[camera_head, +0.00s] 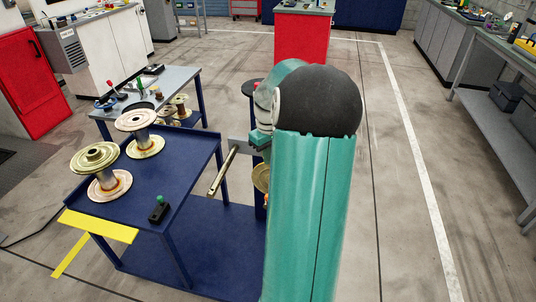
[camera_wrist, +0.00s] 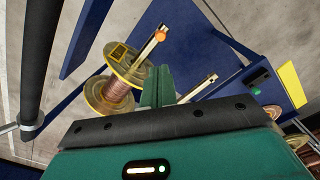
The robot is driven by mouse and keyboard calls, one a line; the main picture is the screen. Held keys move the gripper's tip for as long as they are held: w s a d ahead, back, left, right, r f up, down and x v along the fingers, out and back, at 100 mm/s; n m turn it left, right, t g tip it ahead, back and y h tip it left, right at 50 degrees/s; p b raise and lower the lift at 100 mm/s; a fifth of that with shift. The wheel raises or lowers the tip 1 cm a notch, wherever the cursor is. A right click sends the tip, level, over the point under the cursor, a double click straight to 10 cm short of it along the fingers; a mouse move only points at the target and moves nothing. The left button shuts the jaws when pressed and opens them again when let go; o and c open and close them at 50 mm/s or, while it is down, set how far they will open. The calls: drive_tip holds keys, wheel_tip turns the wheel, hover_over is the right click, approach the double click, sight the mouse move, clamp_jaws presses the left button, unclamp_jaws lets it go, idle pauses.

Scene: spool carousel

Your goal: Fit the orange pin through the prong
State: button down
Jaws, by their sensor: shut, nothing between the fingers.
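In the wrist view, a copper-wound spool (camera_wrist: 115,88) with yellowish flanges sits on a metal prong (camera_wrist: 147,50). The orange pin (camera_wrist: 161,36) shows as a small round orange end at the prong's outer tip; how deep it sits in the prong cannot be told. My gripper (camera_wrist: 157,75) has its teal fingers together and empty, beside the spool and apart from the pin. A second, bare prong (camera_wrist: 201,88) lies to the right of the fingers. In the head view, a bare prong (camera_head: 222,171) sticks out toward the table; my arm hides most of the carousel and the spool (camera_head: 262,178).
A blue table (camera_head: 185,165) at left holds two large spools (camera_head: 100,168) (camera_head: 143,136) and a small black box with a green button (camera_head: 158,209). A grey bench (camera_head: 178,78) with smaller spools stands behind. Floor at right is clear.

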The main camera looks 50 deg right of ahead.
wheel_tip(320, 180, down, 15)
idle(0.5)
drive_tip(key=shift+a+f, duration=0.1)
drive_tip(key=shift+f, duration=0.2)
idle(0.5)
drive_tip(key=shift+r, duration=0.1)
wheel_tip(320, 180, up, 16)
drive_tip(key=shift+r, duration=0.25)
idle(0.5)
